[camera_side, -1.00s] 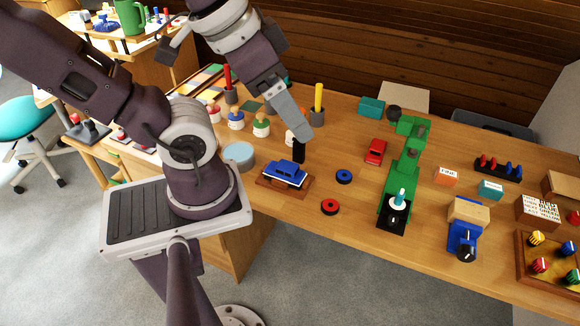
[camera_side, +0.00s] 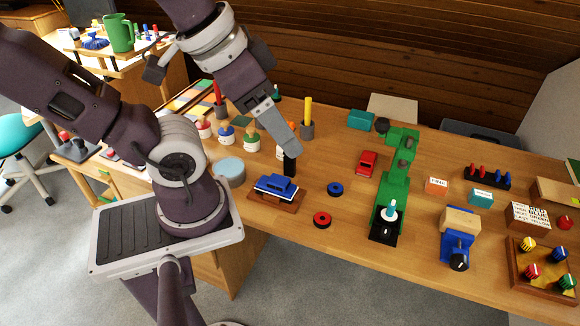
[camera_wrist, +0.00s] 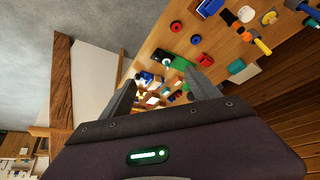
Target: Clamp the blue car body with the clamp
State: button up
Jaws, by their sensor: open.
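The blue car body (camera_side: 276,184) sits on a small wooden base on the table. It also shows at the top edge of the wrist view (camera_wrist: 208,8). My gripper (camera_side: 290,163) is just behind and right of the car in the side view, above the table and apart from it. Its fingers are spread and empty in the wrist view (camera_wrist: 162,95). A blue clamp-like device (camera_side: 457,246) with a black knob stands at the right, a wooden block (camera_side: 460,220) at its top. It appears small between my fingers in the wrist view (camera_wrist: 145,78).
A tall green press (camera_side: 393,185) with a black base stands between the car and the blue device. A yellow stick in a holder (camera_side: 307,118) stands behind my gripper.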

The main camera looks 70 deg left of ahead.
jog(key=shift+w, duration=0.1)
jog(key=shift+c, duration=1.4)
jog(key=w+a+n+g, duration=0.1)
jog(key=w+a, duration=0.1)
jog(key=w, duration=0.1)
jog(key=w+a+r+n+g, duration=0.1)
jog(key=w+a, duration=0.1)
jog(key=w, duration=0.1)
jog(key=w+a+r+n+g, duration=0.1)
jog(key=w+a, duration=0.1)
jog(key=w, duration=0.1)
jog(key=shift+w+a+y, duration=0.1)
jog(key=shift+a+y, duration=0.15)
jog(key=shift+y, duration=0.05)
jog(key=c, duration=0.3)
jog(key=n+g+h, duration=0.4)
jog(key=n+g, duration=0.2)
send_near(290, 122)
jog(key=d+f, duration=0.1)
jog(key=f, duration=0.1)
jog(key=x, duration=0.6)
jog(key=shift+s+f, duration=0.2)
jog(key=shift+s, duration=0.25)
jog(key=shift+s+d+f, duration=0.15)
jog(key=shift+f, duration=0.35)
grip_shut()
